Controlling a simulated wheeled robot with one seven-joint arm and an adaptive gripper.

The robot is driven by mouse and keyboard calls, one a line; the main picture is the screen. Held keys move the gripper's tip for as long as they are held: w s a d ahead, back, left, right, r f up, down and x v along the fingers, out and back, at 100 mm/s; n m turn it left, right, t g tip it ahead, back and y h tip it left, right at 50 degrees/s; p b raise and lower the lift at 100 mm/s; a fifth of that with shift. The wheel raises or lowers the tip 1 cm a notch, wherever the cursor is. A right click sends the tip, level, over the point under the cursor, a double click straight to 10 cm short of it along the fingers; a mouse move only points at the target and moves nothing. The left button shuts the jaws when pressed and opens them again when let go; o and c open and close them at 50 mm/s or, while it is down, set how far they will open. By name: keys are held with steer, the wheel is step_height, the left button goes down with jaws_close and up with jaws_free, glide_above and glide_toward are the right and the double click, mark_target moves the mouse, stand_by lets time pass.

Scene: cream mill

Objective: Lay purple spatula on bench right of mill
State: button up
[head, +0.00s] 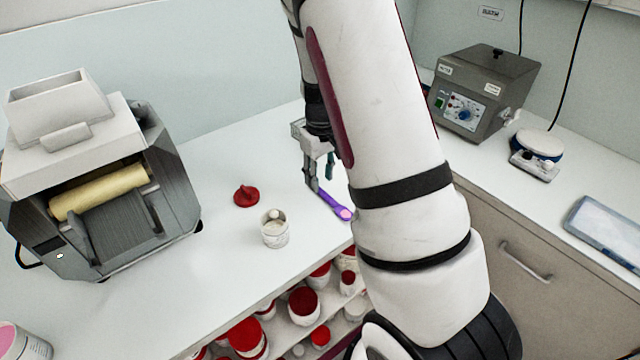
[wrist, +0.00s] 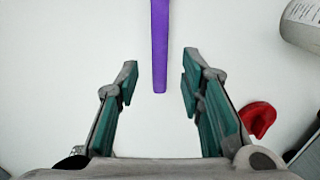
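The purple spatula (head: 329,200) lies flat on the white bench (head: 225,165), to the right of the mill (head: 170,160) with a red lid and a jar between them. Its pale pink end points towards the bench's front edge, beside my arm. In the wrist view the purple spatula (wrist: 160,45) shows as a straight strip, cut off at the top. My gripper (head: 321,178) is over the spatula's far end. In the wrist view my gripper (wrist: 159,78) is open, with one finger on each side of the spatula's near end and clear gaps to both.
A red lid (head: 246,195) and a small white jar (head: 274,232) stand between mill and spatula. A shelf of red-lidded jars (head: 304,305) is below the bench edge. A grey machine (head: 484,95), a small scale (head: 538,148) and a tablet (head: 606,230) are at the right.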

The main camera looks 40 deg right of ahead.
step_height(320, 180, up, 8)
steer(key=s+a+r+t, duration=0.1)
steer(key=s+a+r, duration=0.35)
steer(key=r, duration=0.25)
steer(key=s+a+r+t, duration=0.1)
steer(key=s+a+r, duration=0.2)
steer(key=a+r, duration=0.3)
steer(key=s+a+r+t, duration=0.1)
steer(key=s+a+r, duration=0.1)
steer(key=s, duration=0.4)
steer(key=s+a+r+t, duration=0.2)
steer(key=s+a+r, duration=0.1)
steer(key=s+a, duration=0.2)
steer(key=s, duration=0.2)
steer(key=shift+s+b, duration=0.3)
steer(key=shift+a, duration=0.15)
